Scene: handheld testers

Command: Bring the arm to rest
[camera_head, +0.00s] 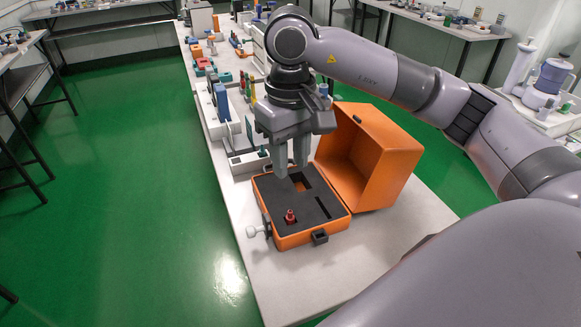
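My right arm reaches in from the right, and its gripper (291,166) points down above the far side of an open orange case (297,238). Its two fingers stand apart with a gap between them, and I see nothing held there. The case has a dark foam insert (318,212) with cut-out slots. A small red piece (290,216) stands upright in the foam near the front. The orange lid (385,160) is raised at the right. My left gripper is not in view.
The case sits on a long white table (290,285). A small white knob-like part (252,231) is at the case's left side. Grey holders (222,115) with upright devices stand behind. Green floor (130,180) is clear at the left. Other benches (440,25) line the room.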

